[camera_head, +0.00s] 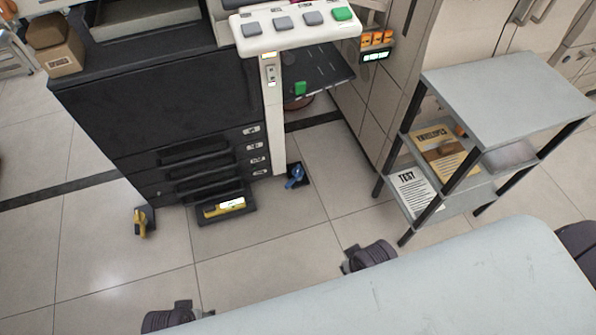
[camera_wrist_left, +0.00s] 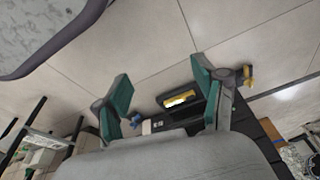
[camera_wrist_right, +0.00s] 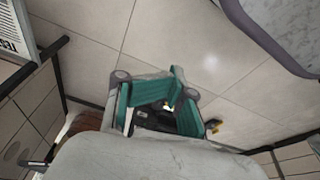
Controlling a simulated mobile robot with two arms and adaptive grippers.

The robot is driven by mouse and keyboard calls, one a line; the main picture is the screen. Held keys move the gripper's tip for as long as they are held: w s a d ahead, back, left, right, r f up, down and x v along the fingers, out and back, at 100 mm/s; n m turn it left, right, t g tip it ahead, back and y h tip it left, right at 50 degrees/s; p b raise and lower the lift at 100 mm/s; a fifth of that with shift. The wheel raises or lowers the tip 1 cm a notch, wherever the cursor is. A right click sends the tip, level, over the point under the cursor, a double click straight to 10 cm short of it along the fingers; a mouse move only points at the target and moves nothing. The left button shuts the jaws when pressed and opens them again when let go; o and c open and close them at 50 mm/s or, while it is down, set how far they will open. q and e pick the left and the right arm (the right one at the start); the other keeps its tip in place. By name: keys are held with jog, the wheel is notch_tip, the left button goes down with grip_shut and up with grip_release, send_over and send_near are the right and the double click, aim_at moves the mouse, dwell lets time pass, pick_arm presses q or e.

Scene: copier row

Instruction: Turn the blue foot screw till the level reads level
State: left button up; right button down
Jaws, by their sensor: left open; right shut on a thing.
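The blue foot screw (camera_head: 295,177) sits on a dark pad at the foot of the white post by the copier; it also shows in the left wrist view (camera_wrist_left: 137,121). The yellow level (camera_head: 224,207) lies in a low dark tray at the copier's front and shows in the left wrist view (camera_wrist_left: 178,101); its bubble is too small to read. My left gripper (camera_wrist_left: 160,76) is open and empty, well away from the screw. My right gripper (camera_wrist_right: 176,90) is shut, its teal fingers close together, on something I cannot make out; it is also away from the screw.
A yellow foot (camera_head: 140,224) stands left of the tray. The black copier (camera_head: 180,100) is behind, with a white button panel (camera_head: 290,25) above. A grey shelf cart (camera_head: 505,85) holding papers stands right.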

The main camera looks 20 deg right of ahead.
pick_arm(q)
jog(key=shift+s+f+p, duration=0.9)
jog(key=shift+s+f, duration=0.65)
jog(key=shift+f, duration=1.55)
jog(key=w+r+b, duration=0.2)
jog(key=w+r, duration=0.1)
jog(key=r, duration=0.4)
jog(key=shift+w+r, duration=0.25)
jog(key=shift+r, duration=0.1)
pick_arm(e)
jog(key=w+d+n, duration=0.1)
jog(key=d+n, duration=0.1)
jog(key=d, duration=0.9)
jog(key=w+d+n+y, duration=0.1)
jog(key=w+d+n, duration=0.1)
jog(key=d, duration=0.9)
jog(key=shift+w+n, duration=0.25)
jog(key=shift+n, duration=0.05)
jog(key=shift+a, duration=0.15)
